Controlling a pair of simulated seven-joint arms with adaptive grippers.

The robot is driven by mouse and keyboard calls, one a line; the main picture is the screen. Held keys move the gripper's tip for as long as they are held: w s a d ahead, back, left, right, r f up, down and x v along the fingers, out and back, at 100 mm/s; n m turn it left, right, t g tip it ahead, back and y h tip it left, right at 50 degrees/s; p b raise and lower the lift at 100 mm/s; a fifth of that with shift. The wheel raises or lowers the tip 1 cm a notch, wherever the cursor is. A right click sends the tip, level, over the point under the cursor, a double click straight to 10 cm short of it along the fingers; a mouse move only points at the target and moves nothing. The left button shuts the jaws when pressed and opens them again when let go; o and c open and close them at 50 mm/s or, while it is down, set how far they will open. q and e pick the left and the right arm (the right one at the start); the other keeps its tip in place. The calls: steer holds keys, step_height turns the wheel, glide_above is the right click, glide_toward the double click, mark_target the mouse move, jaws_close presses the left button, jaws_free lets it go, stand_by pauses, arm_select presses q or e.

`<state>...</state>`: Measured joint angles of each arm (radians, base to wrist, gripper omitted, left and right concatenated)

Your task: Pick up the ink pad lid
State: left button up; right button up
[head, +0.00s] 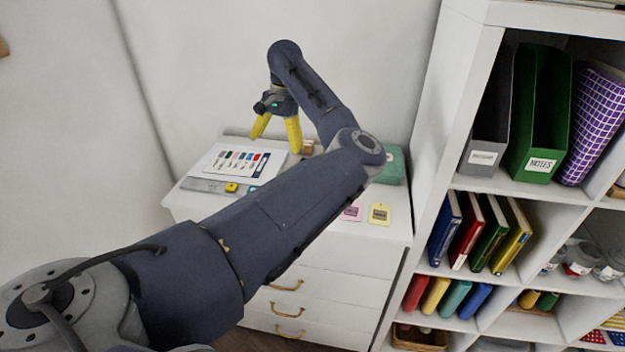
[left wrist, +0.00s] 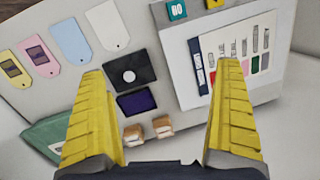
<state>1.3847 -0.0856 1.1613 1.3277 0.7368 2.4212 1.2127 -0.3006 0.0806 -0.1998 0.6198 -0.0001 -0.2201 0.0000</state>
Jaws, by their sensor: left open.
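The ink pad lid (left wrist: 118,72), a black square with a white round spot, lies flat on the white cabinet top in the left wrist view. The ink pad (left wrist: 136,102), with a dark purple face, lies right beside it. My left gripper (head: 277,142) is open and empty above the cabinet top; its yellow fingers also show in the left wrist view (left wrist: 161,70). There, the lid appears between the fingertips, nearer the left one. In the head view my left arm hides the lid and the pad. My right gripper is not in view.
Wooden stamps (left wrist: 148,129) sit close to the pad. A sheet with coloured swatches (left wrist: 250,50) lies on one side, and several paper tags (left wrist: 70,41) on the other. A green box (head: 392,167) stands near the wall. A white shelf (head: 463,110) is at the right.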

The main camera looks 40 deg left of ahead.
arm_select(q)
steer(key=w+d+r+n+t, duration=0.2)
steer(key=w+d, duration=0.3)
steer(key=shift+h, duration=0.4)
step_height(320, 180, down, 11)
steer(key=shift+f, duration=0.1)
steer(key=shift+a+f, duration=0.1)
steer(key=shift+f, duration=2.45)
steer(key=c, duration=0.8)
steer(key=shift+o, duration=0.2)
